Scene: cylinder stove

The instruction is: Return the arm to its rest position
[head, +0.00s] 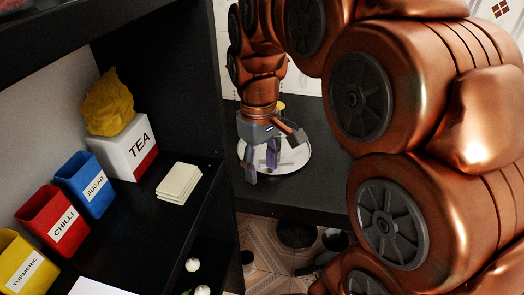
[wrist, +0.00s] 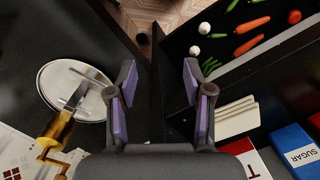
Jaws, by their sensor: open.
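My copper-coloured arm reaches from the right side of the head view over a dark counter (head: 300,200). My gripper (head: 262,165) hangs pointing down at its end, over or near a pale round plate (head: 298,157). In the wrist view my gripper (wrist: 158,82) has its two purple-padded fingers spread apart with nothing between them. The round plate (wrist: 52,87) lies left of the fingers there. A gold-coloured cylindrical part (wrist: 58,128) overlaps its lower edge.
A black shelf at left holds a tea box (head: 127,147), blue sugar box (head: 85,183), red chilli box (head: 52,217), yellow turmeric box (head: 18,258) and a cream stack (head: 179,182). Carrots (wrist: 252,25) and other vegetables lie beyond. Tiled floor (wrist: 160,12) shows between the dark surfaces.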

